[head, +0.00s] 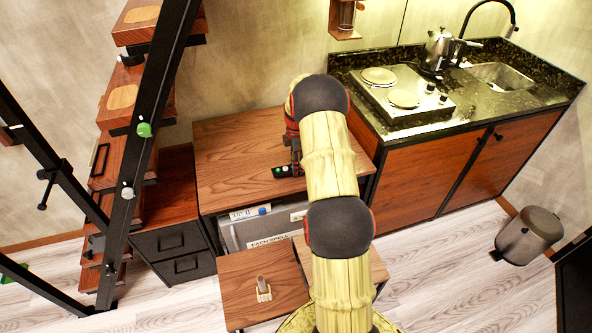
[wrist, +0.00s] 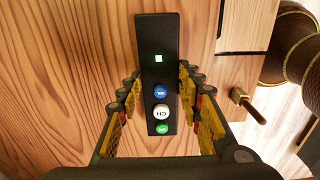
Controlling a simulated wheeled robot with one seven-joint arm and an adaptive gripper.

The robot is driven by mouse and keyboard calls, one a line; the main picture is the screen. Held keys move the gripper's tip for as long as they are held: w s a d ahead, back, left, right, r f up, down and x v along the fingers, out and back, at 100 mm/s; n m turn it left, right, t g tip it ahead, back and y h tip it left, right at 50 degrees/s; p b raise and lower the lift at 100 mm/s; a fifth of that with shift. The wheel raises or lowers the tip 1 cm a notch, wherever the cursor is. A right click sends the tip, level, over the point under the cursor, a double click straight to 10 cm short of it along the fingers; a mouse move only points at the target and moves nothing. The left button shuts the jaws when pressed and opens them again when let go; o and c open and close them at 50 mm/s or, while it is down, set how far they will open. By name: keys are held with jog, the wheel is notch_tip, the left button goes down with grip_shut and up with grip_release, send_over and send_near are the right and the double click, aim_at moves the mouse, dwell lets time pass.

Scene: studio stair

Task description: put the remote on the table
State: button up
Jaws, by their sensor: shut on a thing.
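The remote (wrist: 158,76) is a slim black bar with a small lit green square and blue, white and green buttons. My gripper (wrist: 159,92) is shut on it, with a yellow-padded finger on either side. In the head view, the remote (head: 283,171) shows just below my gripper (head: 294,166), over the front part of the wooden table (head: 225,150). The wood grain of the table also fills the left of the wrist view (wrist: 65,70). I cannot tell whether the remote touches the top. My arm hides the table's right part.
Two low wooden stools or small tables, one with a small holder (head: 263,290) on it, stand in front. A kitchen counter (head: 440,120) is to the right, a staircase (head: 120,130) to the left. A bin (head: 527,236) stands far right. The table's left top is clear.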

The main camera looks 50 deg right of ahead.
jog(key=shift+f, duration=0.85)
jog(key=shift+r, duration=0.1)
jog(key=o, duration=1.2)
jog(key=shift+f, duration=0.2)
